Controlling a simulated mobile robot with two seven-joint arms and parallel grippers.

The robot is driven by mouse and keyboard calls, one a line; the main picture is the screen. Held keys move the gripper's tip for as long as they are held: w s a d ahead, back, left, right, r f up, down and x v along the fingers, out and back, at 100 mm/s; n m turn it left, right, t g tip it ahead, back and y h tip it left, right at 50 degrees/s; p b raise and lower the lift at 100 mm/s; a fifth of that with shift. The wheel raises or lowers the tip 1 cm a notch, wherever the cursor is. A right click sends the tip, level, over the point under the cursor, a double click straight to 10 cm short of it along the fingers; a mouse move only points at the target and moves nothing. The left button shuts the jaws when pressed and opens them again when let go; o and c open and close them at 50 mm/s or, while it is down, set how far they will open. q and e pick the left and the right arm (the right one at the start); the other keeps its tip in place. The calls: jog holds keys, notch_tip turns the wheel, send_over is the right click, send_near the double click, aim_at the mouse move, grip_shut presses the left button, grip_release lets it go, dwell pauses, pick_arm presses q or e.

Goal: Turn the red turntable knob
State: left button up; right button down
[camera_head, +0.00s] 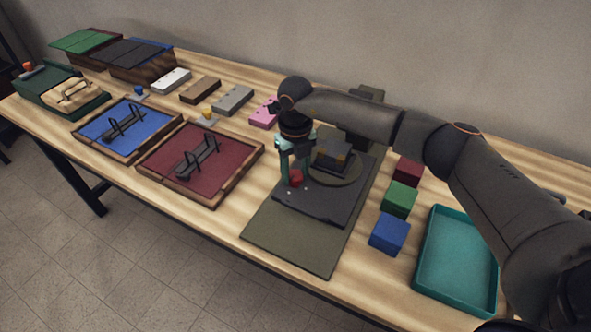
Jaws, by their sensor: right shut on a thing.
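The red turntable knob (295,178) is small and sits on the dark plate (312,203) in front of the round turntable (340,172). My right gripper (296,174) points down from above with its fingers on either side of the knob, shut on it. The fingers partly hide the knob. A dark block with a tan top (334,152) stands on the turntable, partly behind the gripper. The plate rests on an olive mat (290,243). My left gripper is not in the view.
Red, green (399,198) and blue (389,233) blocks stand right of the mat, beside a teal tray (457,262). Left are a maroon tray (170,170), a blue tray (105,140), and a green case (50,95). Several small blocks line the back.

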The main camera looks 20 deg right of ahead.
aim_at(295, 175)
dwell(0.4)
jog(key=shift+c, duration=1.4)
grip_release()
jog(key=shift+r, duration=0.1)
notch_tip(295, 175, up, 12)
jog(key=shift+r+b, duration=0.25)
jog(key=shift+b, duration=0.2)
